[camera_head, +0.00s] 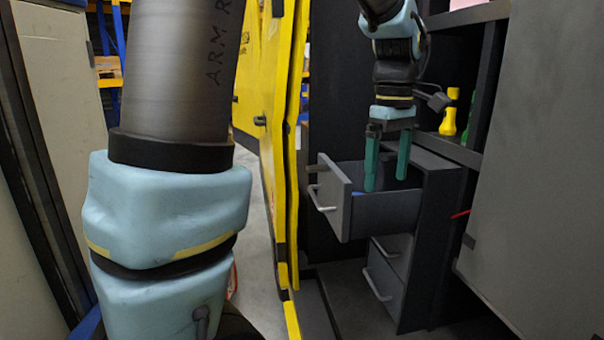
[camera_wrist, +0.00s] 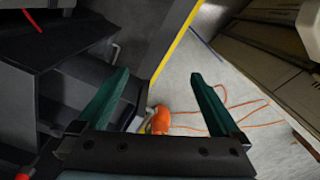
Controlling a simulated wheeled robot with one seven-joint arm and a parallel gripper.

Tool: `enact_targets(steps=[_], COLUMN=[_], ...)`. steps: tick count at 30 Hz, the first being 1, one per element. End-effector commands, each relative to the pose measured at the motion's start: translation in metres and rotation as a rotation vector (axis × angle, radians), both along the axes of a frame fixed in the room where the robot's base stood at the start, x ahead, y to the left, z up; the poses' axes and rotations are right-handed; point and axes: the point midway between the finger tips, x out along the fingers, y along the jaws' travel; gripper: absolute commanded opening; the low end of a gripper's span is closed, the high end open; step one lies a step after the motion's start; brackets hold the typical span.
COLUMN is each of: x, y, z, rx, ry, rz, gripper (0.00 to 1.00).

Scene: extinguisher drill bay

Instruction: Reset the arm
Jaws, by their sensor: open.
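My gripper (camera_head: 387,165) has two green fingers spread apart with nothing between them. In the head view it hangs pointing down over the pulled-out top drawer (camera_head: 385,217) of a dark grey cabinet. The left fingertip reaches down to the drawer's rim or just inside it; I cannot tell whether it touches. Something blue shows in the drawer near that finger, mostly hidden. In the wrist view the gripper (camera_wrist: 160,95) is also empty.
A lower drawer (camera_head: 386,277) looks slightly open. A yellow door edge (camera_head: 281,130) stands left of the drawers. A yellow object (camera_head: 449,115) sits on a shelf at the right. In the wrist view an orange object (camera_wrist: 160,120) and an orange cord (camera_wrist: 246,104) lie on the floor.

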Motion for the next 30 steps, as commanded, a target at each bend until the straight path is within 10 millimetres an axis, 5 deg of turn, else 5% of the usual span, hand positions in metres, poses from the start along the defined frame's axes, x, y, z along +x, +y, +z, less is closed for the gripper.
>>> enact_targets(steps=[8,15,24,30], x=[0.011,0.014,-0.018,-0.033], y=[0.040,0.101,0.203,0.225], z=[-0.048,-0.114,-0.221,-0.242], rx=[-0.010,-0.013,0.018,0.038], ry=[-0.017,-0.049,-0.114,-0.133], rz=[-0.109,-0.274,-0.593,-0.697], gripper=[1.00,1.00,1.00,1.00])
